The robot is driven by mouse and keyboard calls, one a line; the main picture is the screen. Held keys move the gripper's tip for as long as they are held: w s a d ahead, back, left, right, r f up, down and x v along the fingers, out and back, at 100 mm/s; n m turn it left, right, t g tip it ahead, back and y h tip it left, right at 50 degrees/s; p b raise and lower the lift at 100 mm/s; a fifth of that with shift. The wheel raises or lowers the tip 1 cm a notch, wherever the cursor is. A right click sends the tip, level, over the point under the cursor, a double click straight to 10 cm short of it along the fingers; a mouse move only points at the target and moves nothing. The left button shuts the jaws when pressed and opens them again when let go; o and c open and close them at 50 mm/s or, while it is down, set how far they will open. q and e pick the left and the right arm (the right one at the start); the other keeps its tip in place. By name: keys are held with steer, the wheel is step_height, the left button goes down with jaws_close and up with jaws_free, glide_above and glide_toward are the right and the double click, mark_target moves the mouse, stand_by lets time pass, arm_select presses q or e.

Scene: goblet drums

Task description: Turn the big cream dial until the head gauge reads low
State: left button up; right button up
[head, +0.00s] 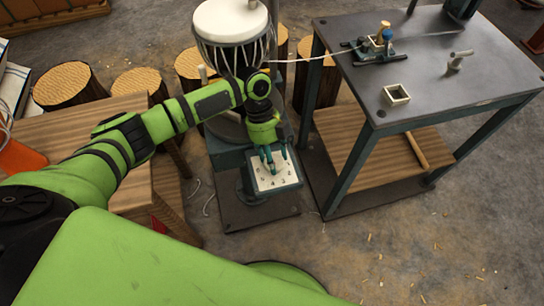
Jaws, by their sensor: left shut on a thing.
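The big cream dial (279,184) shows as a cream face with dark numbers in a teal frame, low on the stand in the middle. My left gripper (269,160) reaches down over it, its fingers shut at the middle of the face. The fingers and wrist hide the part they hold. A goblet drum (231,25) with a white head and cords stands above and behind my left wrist. I cannot pick out a head gauge or its reading. My right gripper is not in view.
A grey-topped bench (440,75) stands at the right, with a teal fixture (378,50) and a small square box (396,95). A taut white cord joins drum and fixture. Log stumps (68,84) stand behind; a wooden table (70,130) is left. The front right floor is open.

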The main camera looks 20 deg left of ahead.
arm_select(q)
steer(key=shift+s+d, duration=0.15)
steer(key=shift+d, duration=0.15)
steer(key=o, duration=1.1)
steer(key=shift+o, duration=0.3)
steer(key=shift+a, duration=0.1)
step_height(320, 180, up, 10)
